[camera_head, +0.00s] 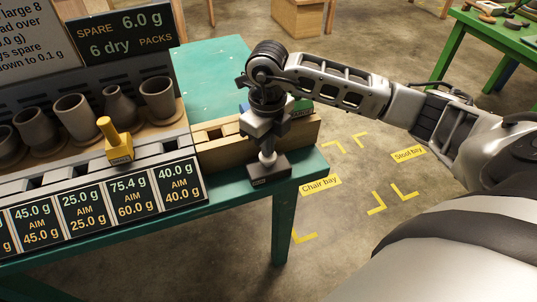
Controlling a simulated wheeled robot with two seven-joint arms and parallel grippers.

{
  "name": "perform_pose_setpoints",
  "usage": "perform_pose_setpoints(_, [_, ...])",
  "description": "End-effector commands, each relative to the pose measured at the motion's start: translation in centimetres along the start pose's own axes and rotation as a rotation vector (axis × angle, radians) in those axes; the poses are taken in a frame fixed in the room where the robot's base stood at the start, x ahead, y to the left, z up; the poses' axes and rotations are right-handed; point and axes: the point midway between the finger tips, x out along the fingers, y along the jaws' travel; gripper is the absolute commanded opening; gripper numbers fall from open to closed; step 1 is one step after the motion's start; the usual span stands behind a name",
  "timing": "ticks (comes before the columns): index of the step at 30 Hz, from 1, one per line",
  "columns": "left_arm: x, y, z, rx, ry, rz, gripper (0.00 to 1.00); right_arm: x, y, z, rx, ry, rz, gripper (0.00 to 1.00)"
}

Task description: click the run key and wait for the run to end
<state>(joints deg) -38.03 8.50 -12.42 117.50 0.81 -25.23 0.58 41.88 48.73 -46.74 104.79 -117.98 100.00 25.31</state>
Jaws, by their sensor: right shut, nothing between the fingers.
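My right gripper (268,150) is shut and empty, pointing down at the right end of the green bench. Directly under it is a small dark block (280,171) with a label too small to read; it may be the run key. The fingertips are at or just over its top; I cannot tell whether they touch or press it. A row of dark display panels (131,204) along the bench front reads 45.0 g, 25.0 g, 75.4 g and 40.0 g, with aims of 45.0, 25.0, 60.0 and 40.0 g. My left gripper is out of view.
Grey cups (73,115) stand behind the displays. A yellow handle (118,145) rises from the row. A wooden box (216,153) lies beside my gripper. A black sign (127,32) reads spare 6.0 g, 6 dry packs. Marked floor bays (320,184) are empty.

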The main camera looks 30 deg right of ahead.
Motion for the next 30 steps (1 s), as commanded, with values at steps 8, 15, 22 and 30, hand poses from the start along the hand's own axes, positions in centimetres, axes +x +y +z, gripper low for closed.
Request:
perform_pose_setpoints(8, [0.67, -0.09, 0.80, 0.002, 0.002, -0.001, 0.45, 0.97, -0.03, 0.01, 0.001, 0.000, 0.000, 0.00])
perform_pose_setpoints(15, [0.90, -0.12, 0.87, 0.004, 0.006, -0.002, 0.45, 1.19, -0.02, -0.01, 0.000, 0.000, 0.000, 0.00])
perform_pose_setpoints(22, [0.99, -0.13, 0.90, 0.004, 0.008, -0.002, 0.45, 1.27, 0.00, -0.02, 0.000, 0.001, 0.000, 0.00])
perform_pose_setpoints(30, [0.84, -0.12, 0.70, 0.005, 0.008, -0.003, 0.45, 0.94, 0.00, -0.02, 0.000, 0.001, 0.000, 0.00])
